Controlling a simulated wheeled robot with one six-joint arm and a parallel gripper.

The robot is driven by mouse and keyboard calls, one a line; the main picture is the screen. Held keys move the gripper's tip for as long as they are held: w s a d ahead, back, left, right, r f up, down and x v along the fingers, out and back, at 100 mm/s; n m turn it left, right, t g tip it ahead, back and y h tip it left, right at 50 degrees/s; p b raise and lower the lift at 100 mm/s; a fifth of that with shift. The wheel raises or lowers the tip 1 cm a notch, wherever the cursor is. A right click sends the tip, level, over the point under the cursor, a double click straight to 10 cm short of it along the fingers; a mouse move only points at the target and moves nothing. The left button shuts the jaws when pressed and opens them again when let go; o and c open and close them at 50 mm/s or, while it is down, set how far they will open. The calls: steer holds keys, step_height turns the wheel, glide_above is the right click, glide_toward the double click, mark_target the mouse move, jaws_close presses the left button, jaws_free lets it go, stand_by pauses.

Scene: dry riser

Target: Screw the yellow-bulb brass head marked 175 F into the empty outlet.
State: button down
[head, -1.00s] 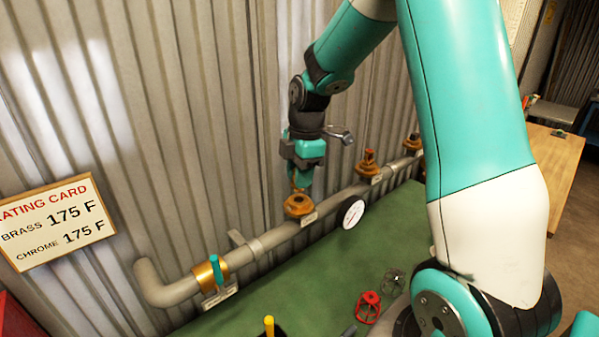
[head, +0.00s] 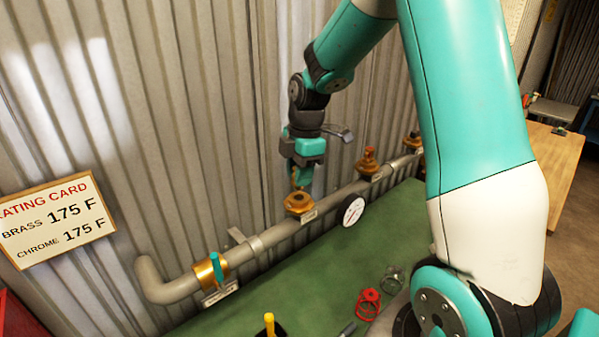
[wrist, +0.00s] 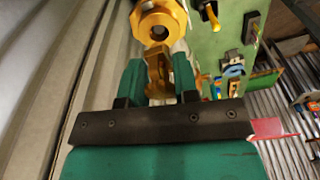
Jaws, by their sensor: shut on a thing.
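My gripper (head: 299,183) points down just above a brass hex outlet (head: 299,204) on the grey pipe. In the wrist view the two teal fingers of my gripper (wrist: 157,66) are shut on a small brass head (wrist: 157,78). The outlet (wrist: 159,22) shows there with a dark round opening, right beside the head's end. I cannot tell whether the head touches the outlet or sits in it. The bulb's colour and the head's marking are hidden. A rating card (head: 58,220) on the wall reads brass 175 F and chrome 175 F.
The pipe (head: 283,232) runs along the corrugated wall (head: 190,120). Other brass fittings (head: 368,165) stand on it, with a round gauge (head: 353,211) and a teal-handled valve (head: 215,268). Red (head: 369,304) and grey handwheels and a yellow-handled item (head: 269,325) lie on the green bench (head: 300,290).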

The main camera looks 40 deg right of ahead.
steer(key=shift+f+b, duration=1.25)
steer(key=shift+f, duration=0.4)
steer(key=m, duration=0.5)
steer(key=shift+m+t+p, duration=0.3)
steer(key=shift+m+p, duration=0.05)
steer(key=shift+m, duration=0.05)
steer(key=shift+m+h, duration=0.3)
steer(key=shift+m, duration=0.8)
steer(key=m, duration=0.3)
steer(key=shift+t+p, duration=0.3)
steer(key=shift+m, duration=0.3)
